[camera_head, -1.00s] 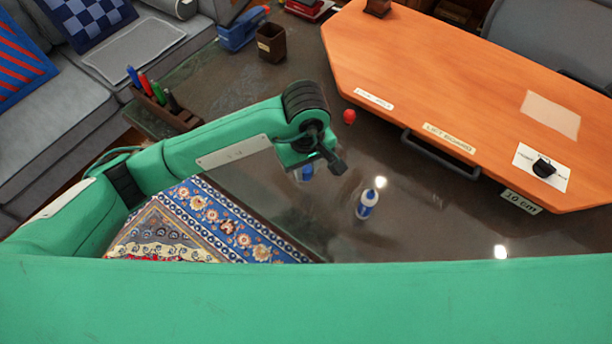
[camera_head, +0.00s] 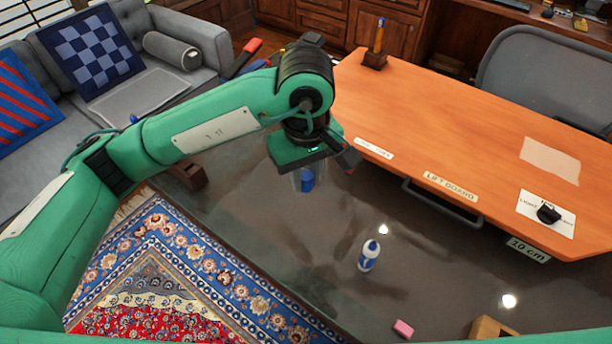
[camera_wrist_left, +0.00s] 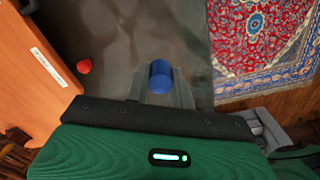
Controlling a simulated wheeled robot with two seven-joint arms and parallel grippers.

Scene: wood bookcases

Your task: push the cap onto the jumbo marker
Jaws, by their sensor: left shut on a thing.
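A blue cylindrical cap (camera_head: 307,181) is held by my left gripper (camera_head: 308,178), above the dark glass table. In the left wrist view the blue cap (camera_wrist_left: 160,76) sits between the two fingers of the left gripper (camera_wrist_left: 160,88). What I take for the jumbo marker (camera_head: 379,36) stands upright, with a blue top end and an orange-brown body, in a dark block (camera_head: 375,60) at the far left corner of the orange board (camera_head: 450,110). The gripper is nearer to me than the marker, to its left and well apart. My right gripper is out of view.
A white-and-blue bottle (camera_head: 369,256) stands on the dark glass table (camera_head: 320,255). A pink block (camera_head: 403,328) lies near the front. The orange board has a handle (camera_head: 440,204) at its edge. A red object (camera_wrist_left: 84,66) shows beside the board in the wrist view.

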